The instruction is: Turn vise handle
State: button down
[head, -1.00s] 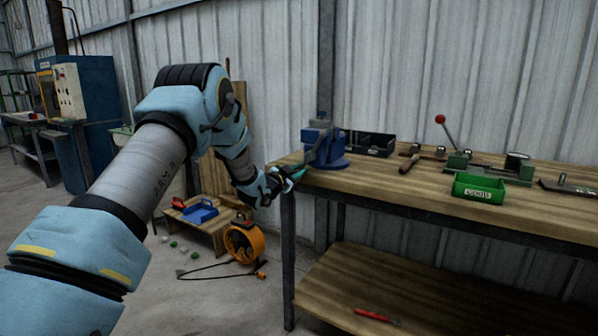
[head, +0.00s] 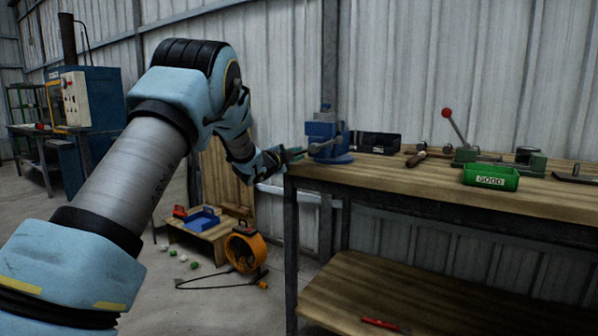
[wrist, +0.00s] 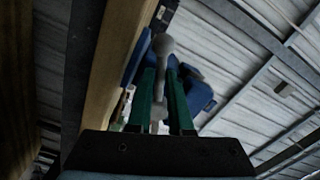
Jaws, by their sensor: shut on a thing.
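The blue vise (head: 324,138) stands on the left end of the wooden workbench (head: 400,182). Its blue body also shows behind the fingers in the wrist view (wrist: 200,95). My gripper (head: 297,154) is at the left side of the vise, by the bench corner. In the wrist view its green fingers (wrist: 162,95) are shut on the grey vise handle (wrist: 166,46). The handle's round knob sticks out beyond the fingertips. In the head view the handle is too small and covered to make out.
A black bin (head: 376,142) stands right of the vise. A low wooden stand (head: 205,232) and an orange reel (head: 245,250) sit on the floor below my arm.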

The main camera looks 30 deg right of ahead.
notch_tip(320, 180, up, 4)
jog(key=m+b, duration=1)
jog(key=shift+s, duration=0.15)
jog(key=shift+d+r+b, duration=0.1)
jog(key=shift+r+b, duration=0.05)
jog(key=shift+b, duration=0.15)
jog(key=c, duration=0.8)
grip_release()
jog(key=shift+s+r, duration=0.1)
jog(key=shift+r, duration=0.05)
send_near(304, 138)
jog(key=v, duration=0.4)
jog(key=shift+s+a+b, duration=0.15)
jog(key=shift+a+b, duration=0.1)
jog(key=shift+b, duration=0.05)
